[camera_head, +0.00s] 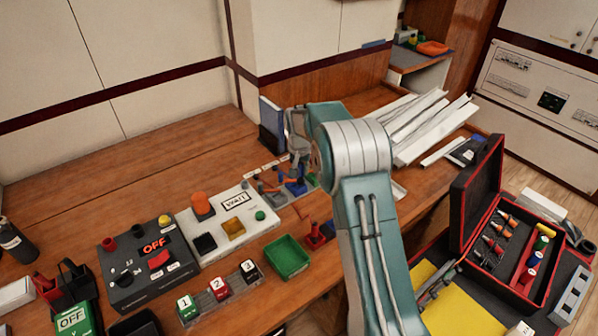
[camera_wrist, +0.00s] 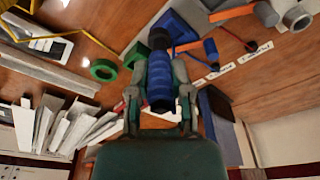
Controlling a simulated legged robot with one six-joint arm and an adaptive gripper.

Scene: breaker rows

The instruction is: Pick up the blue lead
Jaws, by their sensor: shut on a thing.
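In the wrist view a blue ribbed grip, which looks like the blue lead (camera_wrist: 160,82), stands between the two fingers of my gripper (camera_wrist: 159,98). The fingers are shut on it from both sides. Its dark far end meets or overlaps a blue block (camera_wrist: 174,25) on the table; I cannot tell whether they touch. In the head view my gripper (camera_head: 296,168) is low over the back of the wooden table, with blue (camera_head: 297,186) showing just below it. My arm hides part of this area.
A grey-white panel (camera_head: 222,240) and a green tray (camera_head: 288,257) are left of my arm. Orange and blue leads (camera_wrist: 211,50) lie close to the gripper. White trunking (camera_head: 425,120) is piled at the right. An open red-edged case (camera_head: 505,250) stands on the right.

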